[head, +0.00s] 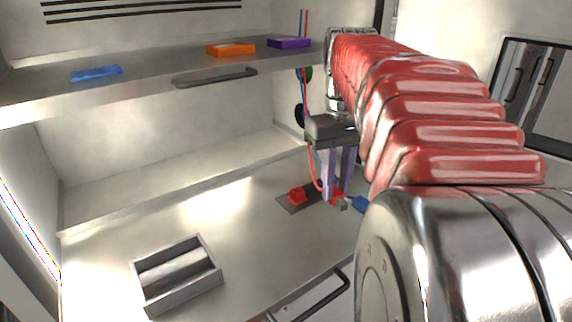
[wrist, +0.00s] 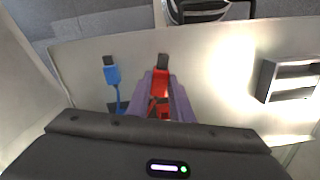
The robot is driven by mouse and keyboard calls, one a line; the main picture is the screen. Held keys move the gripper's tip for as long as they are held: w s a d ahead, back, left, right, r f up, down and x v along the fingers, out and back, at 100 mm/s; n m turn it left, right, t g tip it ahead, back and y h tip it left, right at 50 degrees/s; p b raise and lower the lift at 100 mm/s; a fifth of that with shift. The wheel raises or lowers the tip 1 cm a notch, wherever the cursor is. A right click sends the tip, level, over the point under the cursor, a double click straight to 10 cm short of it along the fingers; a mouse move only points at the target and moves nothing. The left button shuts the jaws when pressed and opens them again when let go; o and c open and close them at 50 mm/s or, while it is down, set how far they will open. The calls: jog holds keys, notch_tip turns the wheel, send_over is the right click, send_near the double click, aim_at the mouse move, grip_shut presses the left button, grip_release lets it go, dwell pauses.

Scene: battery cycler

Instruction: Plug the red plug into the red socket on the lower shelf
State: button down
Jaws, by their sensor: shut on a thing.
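The red plug (head: 337,193) is between the purple fingers of my gripper (head: 336,190), which is shut on it low over the lower shelf (head: 240,230). In the wrist view the red plug (wrist: 160,78) sits between the fingertips (wrist: 161,90), its dark metal end pointing up the picture. The red socket (head: 297,195) stands on a dark plate on the lower shelf, just left of the plug in the head view and apart from it. A red cable (head: 312,170) hangs beside the fingers.
A blue plug (head: 360,204) is right beside the red one; it also shows in the wrist view (wrist: 112,76). A metal tray (head: 147,299) stands at front left. Blue (head: 97,74), orange (head: 231,50) and purple (head: 289,43) blocks sit on the upper shelf. The lower shelf's middle is clear.

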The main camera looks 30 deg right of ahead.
aim_at(335, 190)
jog(key=m, duration=0.3)
jog(key=f+m, duration=0.1)
jog(key=m, duration=0.2)
jog(key=shift+f+m, duration=0.2)
jog(key=shift+m, duration=0.2)
jog(key=m, duration=0.3)
jog(key=shift+f, duration=0.25)
jog(key=m, duration=0.4)
jog(key=shift+f, duration=0.35)
jog(key=m, duration=0.7)
jog(key=shift+f, duration=0.4)
jog(key=m, duration=0.6)
jog(key=shift+w+d+f, duration=0.1)
jog(key=shift+w, duration=0.05)
jog(key=shift+f, duration=0.15)
jog(key=shift+f, duration=2.2)
